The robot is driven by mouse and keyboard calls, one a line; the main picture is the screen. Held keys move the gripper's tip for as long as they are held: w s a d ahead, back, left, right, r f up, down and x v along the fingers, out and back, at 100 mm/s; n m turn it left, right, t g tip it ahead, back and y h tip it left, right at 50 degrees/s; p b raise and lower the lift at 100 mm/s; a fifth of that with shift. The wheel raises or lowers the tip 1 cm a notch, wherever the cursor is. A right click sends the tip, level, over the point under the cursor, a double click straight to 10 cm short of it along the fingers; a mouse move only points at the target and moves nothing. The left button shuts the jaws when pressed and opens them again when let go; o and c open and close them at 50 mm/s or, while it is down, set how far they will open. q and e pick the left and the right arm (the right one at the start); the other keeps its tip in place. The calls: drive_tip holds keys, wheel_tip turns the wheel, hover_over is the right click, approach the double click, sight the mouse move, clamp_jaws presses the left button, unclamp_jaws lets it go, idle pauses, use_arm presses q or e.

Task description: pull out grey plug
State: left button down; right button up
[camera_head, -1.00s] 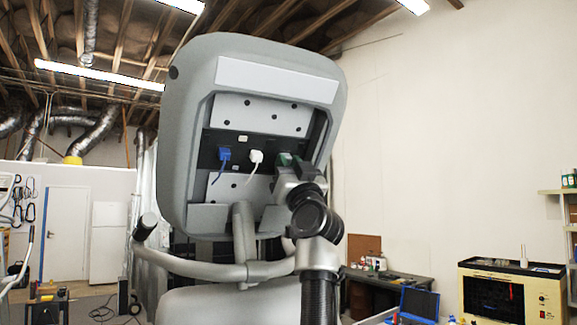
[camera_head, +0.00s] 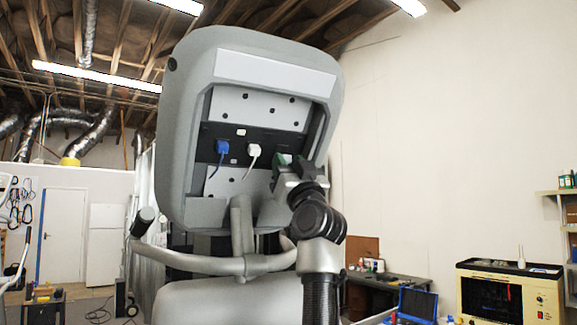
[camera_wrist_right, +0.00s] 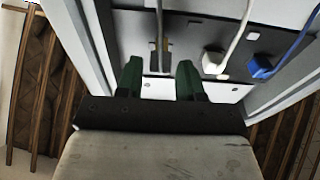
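A grey plug (camera_wrist_right: 160,58) with a grey cable sits in the dark socket strip (camera_wrist_right: 205,30) in the right wrist view. My right gripper (camera_wrist_right: 159,82) has its two green fingertips apart, one on each side of the plug's line, with visible gaps to the plug. In the head view my right gripper (camera_head: 288,162) is at the right end of the strip inside the console (camera_head: 275,72) and hides the grey plug there. My left gripper is not in view.
A white plug (camera_head: 253,152) and a blue plug (camera_head: 222,148) with hanging cables sit left of my gripper in the head view. The console's side walls frame the recess closely. A handlebar (camera_head: 190,262) runs below. A workbench (camera_head: 400,280) stands at the right.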

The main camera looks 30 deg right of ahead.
drive_tip(key=shift+o, duration=0.7)
drive_tip(key=shift+s+r, duration=0.1)
drive_tip(key=shift+s, duration=0.05)
drive_tip(key=b+v, duration=0.6)
drive_tip(key=v, duration=0.4)
drive_tip(key=shift+s+f+b, duration=0.25)
drive_tip(key=shift+f+b, duration=0.05)
drive_tip(key=shift+b, duration=0.1)
